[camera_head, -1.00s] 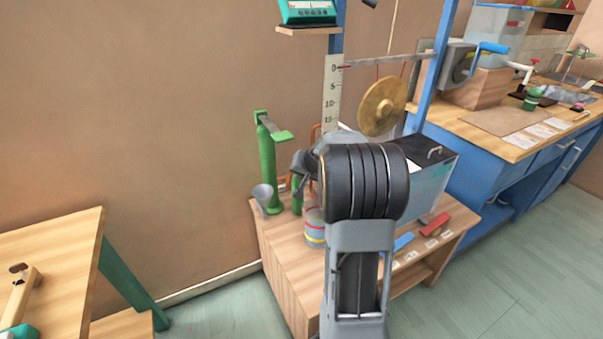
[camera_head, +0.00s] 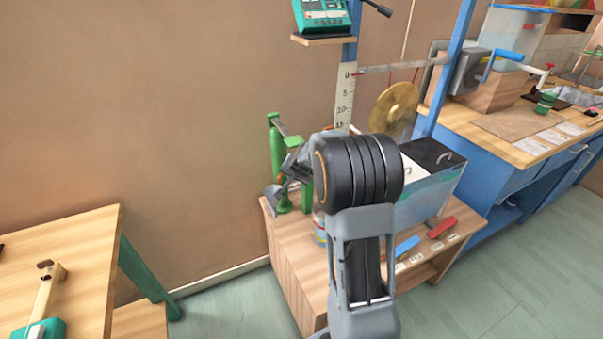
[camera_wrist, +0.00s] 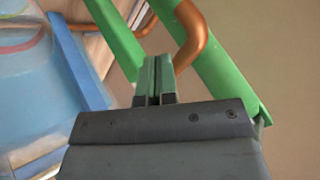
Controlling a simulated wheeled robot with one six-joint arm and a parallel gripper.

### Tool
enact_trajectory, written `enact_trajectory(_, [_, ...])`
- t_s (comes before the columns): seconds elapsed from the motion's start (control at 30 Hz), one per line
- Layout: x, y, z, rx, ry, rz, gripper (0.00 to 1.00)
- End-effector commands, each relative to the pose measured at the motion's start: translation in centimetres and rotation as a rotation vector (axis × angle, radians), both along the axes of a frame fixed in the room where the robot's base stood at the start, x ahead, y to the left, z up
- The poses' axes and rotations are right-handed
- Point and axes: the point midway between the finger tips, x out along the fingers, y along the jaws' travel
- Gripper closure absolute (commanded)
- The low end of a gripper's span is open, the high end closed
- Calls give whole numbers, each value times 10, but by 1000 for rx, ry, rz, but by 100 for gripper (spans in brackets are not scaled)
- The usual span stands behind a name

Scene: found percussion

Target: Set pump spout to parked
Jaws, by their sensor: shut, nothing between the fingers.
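The green pump (camera_head: 277,152) stands at the left end of a low wooden bench in the head view, partly hidden behind my arm. In the wrist view, a green bar (camera_wrist: 222,75) runs down to the right, and a second green bar (camera_wrist: 118,38) lies to its left. A bent copper-coloured pipe (camera_wrist: 200,40), perhaps the spout, curves beside the right bar. My gripper (camera_wrist: 155,66) is shut and empty, its tips in front of the green bars and just below the pipe's bend. I cannot tell whether they touch anything. The spout's setting cannot be read.
A bluish see-through vessel (camera_wrist: 25,75) and a blue bar (camera_wrist: 78,62) are left of the gripper. A clear tank (camera_head: 430,195), a brass gong (camera_head: 396,108) and a scale (camera_head: 344,95) stand right of the pump. The floor at left (camera_head: 235,305) is clear.

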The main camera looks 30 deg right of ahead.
Motion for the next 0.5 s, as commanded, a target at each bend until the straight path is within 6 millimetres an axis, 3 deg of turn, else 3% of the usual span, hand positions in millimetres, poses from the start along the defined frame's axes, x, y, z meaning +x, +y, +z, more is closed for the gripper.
enact_trajectory(0.5, [10,5,0,1,1,-2,100])
